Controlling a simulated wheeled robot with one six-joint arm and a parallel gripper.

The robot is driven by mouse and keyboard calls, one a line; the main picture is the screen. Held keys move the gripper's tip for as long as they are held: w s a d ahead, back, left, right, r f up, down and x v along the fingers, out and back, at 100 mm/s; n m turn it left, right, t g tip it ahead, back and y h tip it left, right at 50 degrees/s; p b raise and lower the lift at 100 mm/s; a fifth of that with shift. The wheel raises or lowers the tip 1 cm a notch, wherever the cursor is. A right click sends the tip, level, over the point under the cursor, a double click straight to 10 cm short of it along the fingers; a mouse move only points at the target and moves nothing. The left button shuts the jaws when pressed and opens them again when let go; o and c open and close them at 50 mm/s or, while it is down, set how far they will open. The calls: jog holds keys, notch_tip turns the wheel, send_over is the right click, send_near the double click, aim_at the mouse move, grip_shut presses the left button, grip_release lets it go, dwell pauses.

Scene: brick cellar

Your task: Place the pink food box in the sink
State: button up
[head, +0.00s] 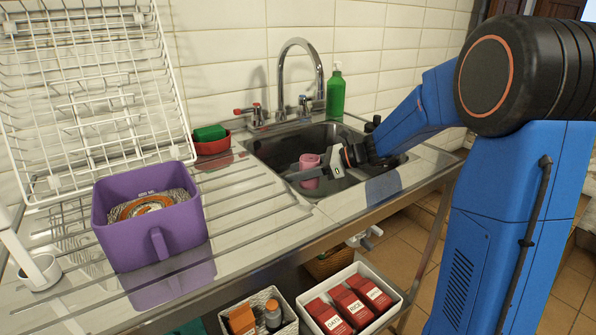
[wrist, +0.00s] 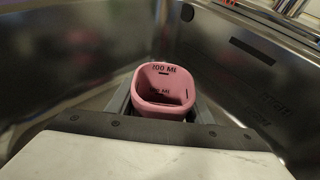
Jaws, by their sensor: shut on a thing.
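The pink food box (head: 310,165) is a small open-topped container inside the hollow of the sink (head: 262,150). In the wrist view the pink box (wrist: 164,92) has volume marks on its inner wall, and its inside looks empty. My gripper (head: 311,172) reaches in from the right and is shut on the box. In the wrist view the gripper's fingers (wrist: 120,105) lie on both sides of it. The box looks upright. Its underside is hidden, so I cannot tell whether it touches the sink floor.
A tap (head: 300,62) and a green bottle (head: 335,93) stand behind the sink. A red dish with a green sponge (head: 210,134) is at its left. A purple tub (head: 150,228) and a white wire rack (head: 90,90) occupy the drainboard. White bins (head: 352,300) stand below.

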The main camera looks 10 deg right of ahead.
jog(key=shift+f, duration=0.4)
jog(key=o, duration=1.1)
jog(key=shift+o, duration=0.2)
jog(key=shift+r, duration=0.1)
